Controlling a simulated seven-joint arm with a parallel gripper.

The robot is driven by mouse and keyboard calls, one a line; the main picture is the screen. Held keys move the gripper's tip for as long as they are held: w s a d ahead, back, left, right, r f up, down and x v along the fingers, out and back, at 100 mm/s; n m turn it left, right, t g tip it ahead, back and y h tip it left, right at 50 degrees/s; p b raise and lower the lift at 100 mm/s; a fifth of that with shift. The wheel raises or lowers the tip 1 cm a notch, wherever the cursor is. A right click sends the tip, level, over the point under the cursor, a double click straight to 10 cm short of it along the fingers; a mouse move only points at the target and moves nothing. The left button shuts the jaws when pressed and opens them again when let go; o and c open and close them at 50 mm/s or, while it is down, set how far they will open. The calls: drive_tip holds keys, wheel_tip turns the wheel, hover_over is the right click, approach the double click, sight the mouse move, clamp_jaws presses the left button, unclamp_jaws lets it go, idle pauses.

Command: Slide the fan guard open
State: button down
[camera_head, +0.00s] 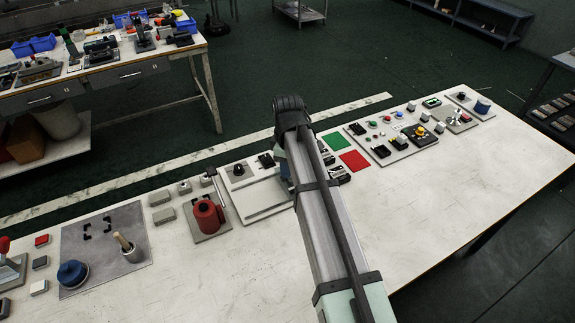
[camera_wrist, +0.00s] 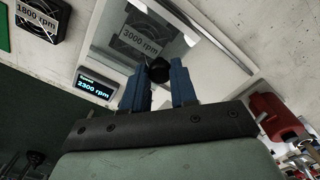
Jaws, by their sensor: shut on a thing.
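In the wrist view, my gripper (camera_wrist: 156,76) has its two blue fingers on either side of a round black knob (camera_wrist: 158,69) and is shut on it. The knob sits by a grey, see-through-looking fan guard (camera_wrist: 184,47) in a pale frame. A dark panel labelled 3000 rpm (camera_wrist: 145,41) shows beside the knob. In the head view, my arm hides the gripper and much of this station, whose white plate (camera_head: 262,198) shows left of the arm.
A display reading 2300 rpm (camera_wrist: 94,87) and a fan labelled 1800 rpm (camera_wrist: 41,17) lie left in the wrist view. A red cylinder (camera_head: 207,214) stands left of the station. Green (camera_head: 335,140) and red (camera_head: 354,160) squares lie right.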

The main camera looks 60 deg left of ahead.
drive_tip(key=s, duration=1.3)
drive_tip(key=c, duration=1.1)
unclamp_jaws()
drive_tip(key=shift+s, duration=0.1)
drive_tip(key=shift+o, duration=1)
drive_tip(key=shift+r, duration=0.1)
wheel_tip(320, 180, up, 14)
